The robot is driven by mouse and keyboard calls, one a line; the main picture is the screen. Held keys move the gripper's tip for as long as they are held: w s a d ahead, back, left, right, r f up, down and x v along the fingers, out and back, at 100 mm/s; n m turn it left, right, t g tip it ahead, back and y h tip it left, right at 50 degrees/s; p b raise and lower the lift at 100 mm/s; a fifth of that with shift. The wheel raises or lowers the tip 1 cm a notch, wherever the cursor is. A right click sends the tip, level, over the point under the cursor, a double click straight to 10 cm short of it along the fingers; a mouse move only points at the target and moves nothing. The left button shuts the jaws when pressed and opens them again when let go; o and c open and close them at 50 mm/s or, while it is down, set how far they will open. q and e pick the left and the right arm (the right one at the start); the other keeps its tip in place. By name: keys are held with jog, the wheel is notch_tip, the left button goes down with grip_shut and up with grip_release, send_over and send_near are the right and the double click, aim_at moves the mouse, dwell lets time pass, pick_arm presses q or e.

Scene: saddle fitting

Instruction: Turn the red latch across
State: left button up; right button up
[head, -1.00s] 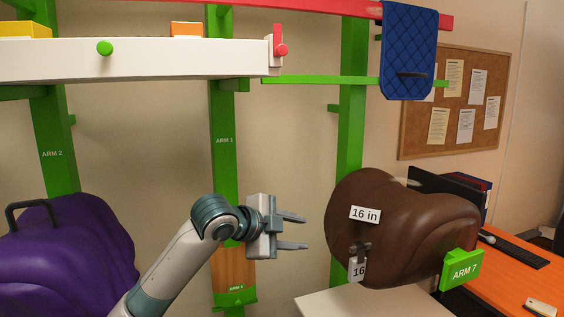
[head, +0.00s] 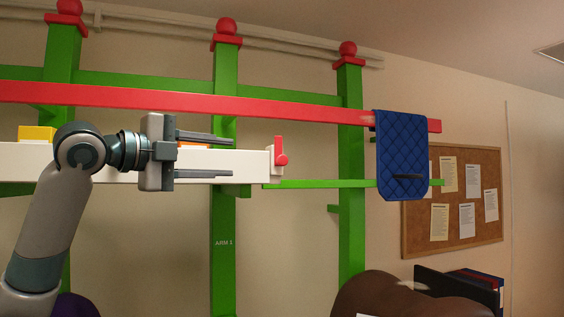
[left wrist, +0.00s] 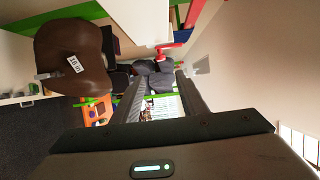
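The red latch (head: 280,151) stands upright at the right end of the white shelf (head: 255,164) in the head view, with a round red knob at its lower part. It also shows in the left wrist view (left wrist: 168,48), beyond the fingers. My left gripper (head: 222,156) is open and empty, pointing right, its fingertips a short way left of the latch in the picture. Its fingers overlap the shelf front in the head view. Nothing is between the fingers. My right gripper is in neither view.
A blue quilted pad (head: 403,155) hangs over the red rail (head: 290,109) at the right. A green bar (head: 320,184) runs from the shelf's end past a green post (head: 351,225). A brown saddle (head: 410,296) sits low at the right.

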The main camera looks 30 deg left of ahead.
aim_at(278, 159)
pick_arm(q)
jog(key=shift+w, duration=0.1)
dwell(0.3)
jog(key=p+x, duration=0.7)
jog(key=x, duration=0.9)
jog(key=shift+w+d+r+p, duration=0.1)
jog(key=shift+r+p, duration=0.1)
jog(key=shift+p, duration=0.2)
jog(key=shift+w+d+f, duration=0.1)
jog(key=shift+w+d, duration=0.05)
jog(key=shift+w, duration=0.35)
grip_shut()
